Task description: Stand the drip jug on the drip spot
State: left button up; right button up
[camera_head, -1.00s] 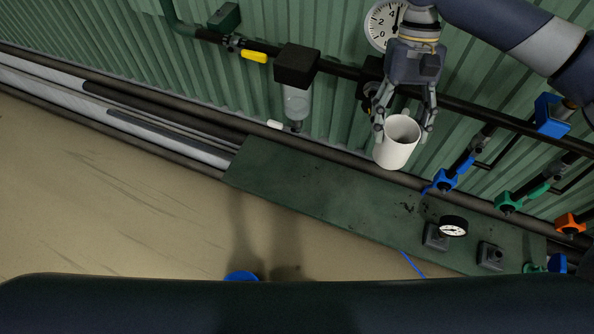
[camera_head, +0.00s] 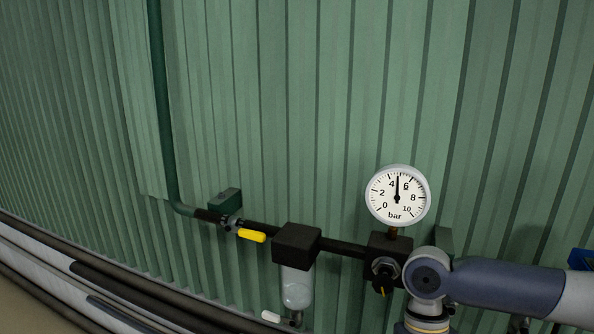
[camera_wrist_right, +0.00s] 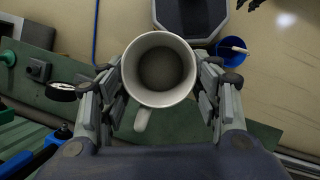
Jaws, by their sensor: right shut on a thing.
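The drip jug (camera_wrist_right: 158,98) is a white, round cup with a handle toward the bottom of the right wrist view. I look down into its open mouth and its inside looks empty. My right gripper (camera_wrist_right: 160,84) is shut on it, with one finger on each side of its wall. The head view shows only part of my right arm (camera_head: 510,288), at the lower right; the gripper and jug are out of that frame. My left gripper is in neither current view. I cannot make out a drip spot in these frames.
A clear filter bowl (camera_head: 297,288) hangs below a dark pipe on the green wall, left of a pressure gauge (camera_head: 398,196). A yellow lever (camera_head: 251,235) is further left. The wrist view shows a green board (camera_wrist_right: 258,128) and a blue cup (camera_wrist_right: 232,52) beyond the jug.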

jog(key=shift+s+f, duration=0.2)
jog(key=shift+f, duration=0.3)
jog(key=shift+r, duration=0.1)
